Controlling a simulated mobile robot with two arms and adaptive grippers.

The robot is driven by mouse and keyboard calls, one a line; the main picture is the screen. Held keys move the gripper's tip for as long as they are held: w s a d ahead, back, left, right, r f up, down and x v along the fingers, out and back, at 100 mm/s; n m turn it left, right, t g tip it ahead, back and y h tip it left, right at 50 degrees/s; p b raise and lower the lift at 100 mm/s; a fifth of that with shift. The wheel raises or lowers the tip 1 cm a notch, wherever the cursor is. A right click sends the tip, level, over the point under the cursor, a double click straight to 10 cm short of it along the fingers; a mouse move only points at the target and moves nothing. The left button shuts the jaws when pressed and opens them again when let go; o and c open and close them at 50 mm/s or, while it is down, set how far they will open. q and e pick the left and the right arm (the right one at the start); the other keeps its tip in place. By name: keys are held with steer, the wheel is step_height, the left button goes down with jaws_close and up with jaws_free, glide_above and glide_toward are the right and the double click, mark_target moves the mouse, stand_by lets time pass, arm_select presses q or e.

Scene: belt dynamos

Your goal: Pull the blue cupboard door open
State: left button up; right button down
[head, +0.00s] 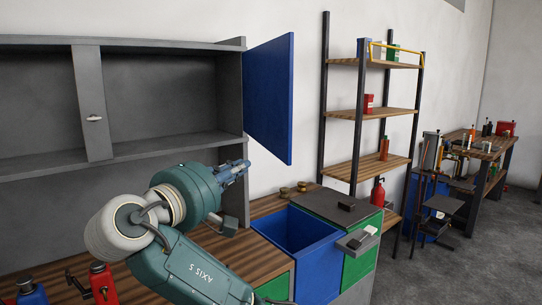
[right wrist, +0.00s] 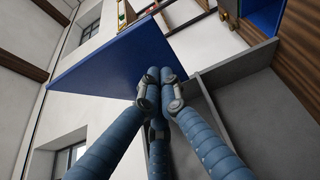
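The blue cupboard door (head: 268,98) stands wide open at the right end of the grey wall cupboard (head: 120,148). Its left edge meets the cupboard's side and its free edge points out into the room. The door also shows in the right wrist view (right wrist: 110,62). My right gripper (head: 243,167) is below and left of the door in the head view. In the right wrist view its blue fingers (right wrist: 155,78) are drawn together in front of the door and the cupboard side; nothing shows between them. Whether they touch the door is unclear. My left gripper is not in view.
A wooden worktop (head: 258,262) with an open blue bin (head: 318,262) lies below the cupboard. A shelf rack (head: 323,110) stands right of the door. Red and blue bottles stand at the lower left.

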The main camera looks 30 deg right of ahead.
steer(key=p, duration=0.2)
glide_toward(281, 153)
steer(key=w, duration=0.3)
steer(key=d+p, duration=0.1)
steer(key=d, duration=0.3)
steer(key=shift+s+d, duration=0.2)
